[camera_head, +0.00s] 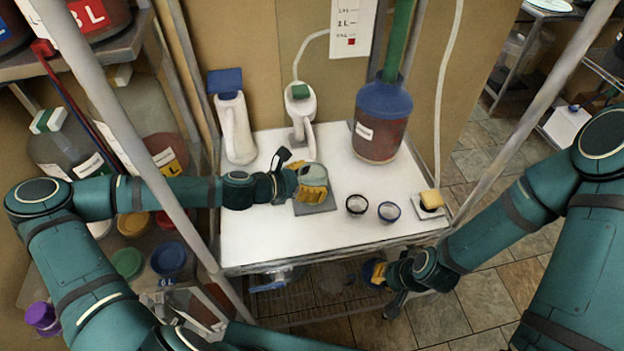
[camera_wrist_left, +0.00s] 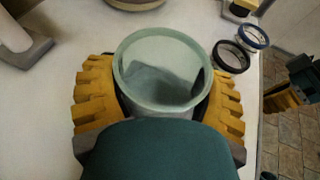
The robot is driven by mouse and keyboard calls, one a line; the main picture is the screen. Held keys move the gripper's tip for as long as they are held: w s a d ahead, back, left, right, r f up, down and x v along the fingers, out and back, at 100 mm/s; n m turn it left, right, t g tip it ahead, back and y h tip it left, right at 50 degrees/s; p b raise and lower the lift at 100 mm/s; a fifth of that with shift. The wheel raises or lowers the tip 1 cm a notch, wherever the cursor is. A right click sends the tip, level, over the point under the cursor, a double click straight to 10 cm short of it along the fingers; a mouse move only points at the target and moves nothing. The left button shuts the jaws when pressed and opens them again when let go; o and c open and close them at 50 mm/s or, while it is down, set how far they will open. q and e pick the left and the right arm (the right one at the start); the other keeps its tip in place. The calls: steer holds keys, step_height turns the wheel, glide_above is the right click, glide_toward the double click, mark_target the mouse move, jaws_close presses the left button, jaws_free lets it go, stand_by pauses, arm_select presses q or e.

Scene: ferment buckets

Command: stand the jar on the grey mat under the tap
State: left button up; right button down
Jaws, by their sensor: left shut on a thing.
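A pale green, see-through jar (camera_head: 312,170) is held between the yellow fingers of my left gripper (camera_head: 312,192). In the left wrist view the jar (camera_wrist_left: 162,72) shows its round open mouth, with a finger pressed on each side. The grey mat (camera_head: 318,208) lies on the white table, below and around the gripper in the head view. Whether the jar's bottom touches it is hidden. The white tap (camera_head: 301,108) with a green top stands just behind the jar. My right gripper (camera_head: 377,272) hangs by the table's front edge; its finger opening is unclear.
Two small dark-rimmed rings (camera_head: 357,204) (camera_head: 389,211) lie right of the mat. A blue-topped vessel with red-brown liquid (camera_head: 380,135) stands behind them. The front left tabletop is clear.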

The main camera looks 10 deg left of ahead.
arm_select(q)
steer(key=o, duration=1.3)
steer(key=shift+f, duration=0.15)
steer(key=shift+c, duration=0.2)
steer(key=shift+r, duration=0.25)
steer(key=p+v, duration=0.1)
steer(key=v, duration=1.1)
steer(key=shift+f, duration=0.1)
